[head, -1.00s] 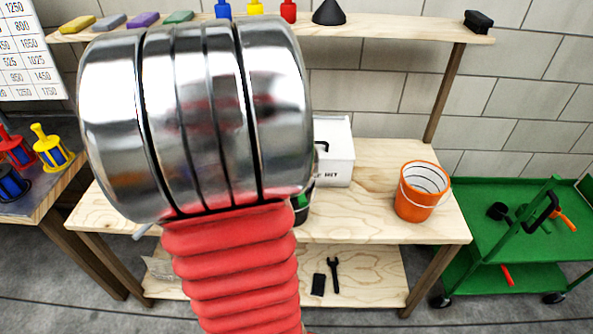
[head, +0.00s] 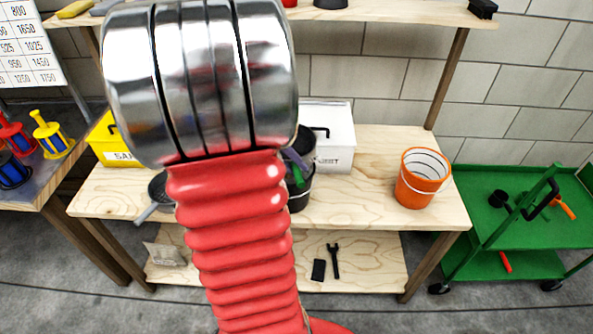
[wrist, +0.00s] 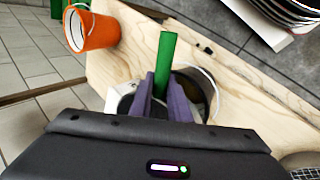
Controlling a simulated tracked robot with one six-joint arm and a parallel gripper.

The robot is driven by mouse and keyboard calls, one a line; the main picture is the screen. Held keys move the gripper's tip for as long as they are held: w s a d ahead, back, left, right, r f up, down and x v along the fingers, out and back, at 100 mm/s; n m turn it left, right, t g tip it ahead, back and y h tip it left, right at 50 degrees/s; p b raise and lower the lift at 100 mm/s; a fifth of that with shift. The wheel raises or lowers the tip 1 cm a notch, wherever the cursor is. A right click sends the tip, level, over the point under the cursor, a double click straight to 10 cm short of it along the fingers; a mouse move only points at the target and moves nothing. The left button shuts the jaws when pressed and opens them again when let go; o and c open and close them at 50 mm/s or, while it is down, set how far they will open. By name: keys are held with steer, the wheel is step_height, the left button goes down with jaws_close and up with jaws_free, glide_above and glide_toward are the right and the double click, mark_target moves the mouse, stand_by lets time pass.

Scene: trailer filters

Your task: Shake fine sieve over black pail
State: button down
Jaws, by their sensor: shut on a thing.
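My gripper (wrist: 170,100) has purple fingers shut on a green handle (wrist: 165,62) in the wrist view. I take the handle for the fine sieve's; the sieve's mesh is not clearly seen. In the head view my arm hides most of the gripper, and a bit of the green handle (head: 298,174) shows at its right edge, in front of the black pail. The black pail (head: 301,198) stands on the wooden bench, partly hidden by my arm. In the wrist view the pail (wrist: 208,92) is behind the fingers. I cannot tell whether sieve and pail touch.
A white lidded box (head: 334,140) stands behind the pail, an orange bucket (head: 418,182) to its right. A yellow box (head: 112,148) and a dark round pan (head: 160,188) are on the left. A green cart (head: 520,225) stands at the right. Bench between pail and orange bucket is clear.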

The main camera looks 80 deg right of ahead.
mark_target(297, 179)
steer(key=shift+s+a, duration=0.45)
steer(key=shift+a, duration=0.4)
steer(key=shift+s+a, duration=0.4)
steer(key=shift+a, duration=0.4)
steer(key=shift+s+a, duration=0.45)
steer(key=shift+a, duration=0.4)
steer(key=shift+w+d, duration=0.45)
steer(key=shift+d, duration=0.4)
steer(key=shift+w+d, duration=0.4)
steer(key=shift+d, duration=0.45)
steer(key=shift+w+d, duration=0.45)
steer(key=shift+d, duration=0.4)
steer(key=shift+s+a, duration=0.45)
steer(key=shift+a, duration=0.4)
steer(key=shift+s+a, duration=0.4)
steer(key=shift+a, duration=0.45)
steer(key=shift+s+a, duration=0.45)
steer(key=shift+a, duration=0.4)
steer(key=shift+w+d, duration=0.35)
steer(key=shift+d, duration=0.3)
steer(key=shift+w+d, duration=0.3)
steer(key=shift+d, duration=0.3)
